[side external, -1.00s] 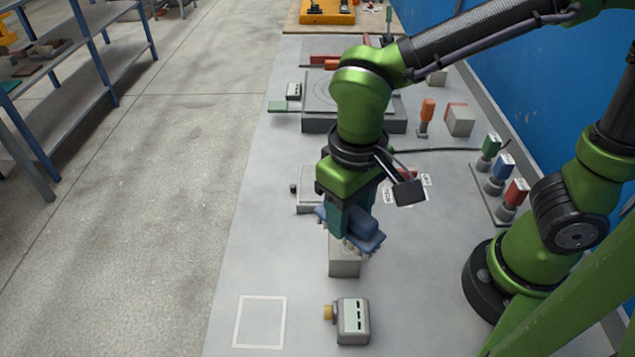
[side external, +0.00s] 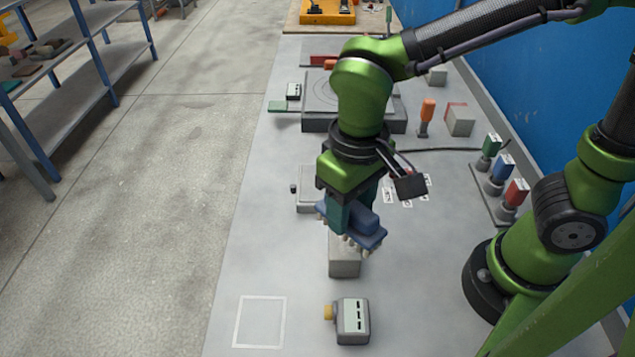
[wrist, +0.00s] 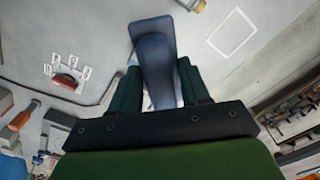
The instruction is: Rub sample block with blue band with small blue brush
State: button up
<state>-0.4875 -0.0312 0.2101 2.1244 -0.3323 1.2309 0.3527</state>
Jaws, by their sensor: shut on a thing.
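My gripper (side external: 347,212) is shut on the small blue brush (side external: 366,228), whose bristles point down. The brush also fills the middle of the wrist view (wrist: 155,62), between the two dark green fingers. Below the brush stands a grey sample block (side external: 345,262) on the bench. The brush hides the block's upper part, so I cannot tell whether the bristles touch it. No blue band shows on the visible part of this block. Another block (side external: 460,122), with a red band, stands at the back right.
A grey device with a yellow knob (side external: 352,321) stands in front of the block. A white square outline (side external: 260,321) on the bench is empty. Green, blue and red handled tools (side external: 502,172) stand at right.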

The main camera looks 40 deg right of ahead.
notch_tip(320, 180, down, 7)
jog(key=shift+r, duration=0.15)
jog(key=shift+w+d+f, duration=0.3)
jog(key=shift+f, duration=0.3)
jog(key=shift+c, duration=0.4)
jog(key=shift+w+d, duration=2)
jog(key=shift+w, duration=0.05)
jog(key=s+a, duration=0.4)
jog(key=shift+s+a+f, duration=0.1)
jog(key=shift+s+a, duration=0.15)
jog(key=shift+s, duration=0.05)
jog(key=shift+r, duration=4.1)
